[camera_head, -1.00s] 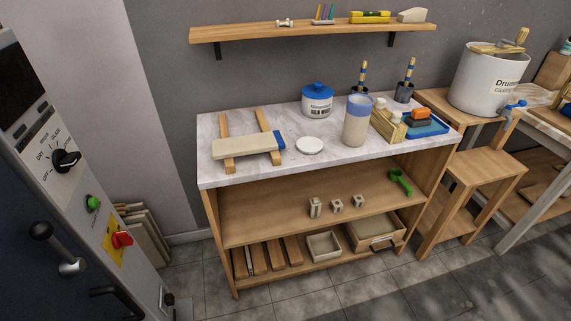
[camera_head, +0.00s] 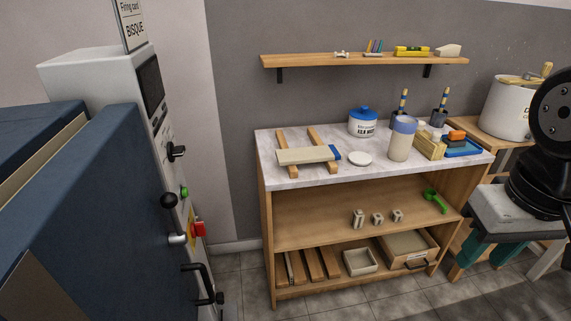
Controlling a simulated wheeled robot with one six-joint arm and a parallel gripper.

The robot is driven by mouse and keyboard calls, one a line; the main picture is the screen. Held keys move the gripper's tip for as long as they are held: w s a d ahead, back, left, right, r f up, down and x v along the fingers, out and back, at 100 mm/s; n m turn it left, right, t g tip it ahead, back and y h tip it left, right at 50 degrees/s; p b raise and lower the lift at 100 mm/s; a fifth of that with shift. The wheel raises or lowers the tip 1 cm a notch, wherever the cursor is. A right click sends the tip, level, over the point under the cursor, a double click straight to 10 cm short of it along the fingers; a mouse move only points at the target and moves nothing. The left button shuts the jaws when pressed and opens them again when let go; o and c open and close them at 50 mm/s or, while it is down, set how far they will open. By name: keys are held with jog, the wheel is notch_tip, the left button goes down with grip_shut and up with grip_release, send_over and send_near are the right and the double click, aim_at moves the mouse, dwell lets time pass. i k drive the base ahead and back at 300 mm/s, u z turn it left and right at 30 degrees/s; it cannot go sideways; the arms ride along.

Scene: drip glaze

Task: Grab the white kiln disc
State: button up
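The white kiln disc (camera_head: 360,158) is a small flat round piece. It lies on the marble top of the wooden bench (camera_head: 264,165), between the board on two wooden strips and the tall glaze-dipped cylinder (camera_head: 401,140). My gripper (camera_head: 486,252) is at the right edge, in front of the bench's right end. Its two teal fingers point down and stand apart with nothing visible between them. It is well away from the disc.
A cream board with a blue end (camera_head: 305,155) lies left of the disc. A blue-lidded jar (camera_head: 362,124) stands behind it. Wooden blocks (camera_head: 429,145) and a blue tray (camera_head: 463,149) are to the right. The blue kiln door (camera_head: 110,220) fills the left. The floor in front is clear.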

aim_at(358, 158)
jog(key=u, duration=0.25)
jog(key=i, duration=1)
jog(key=u, duration=0.05)
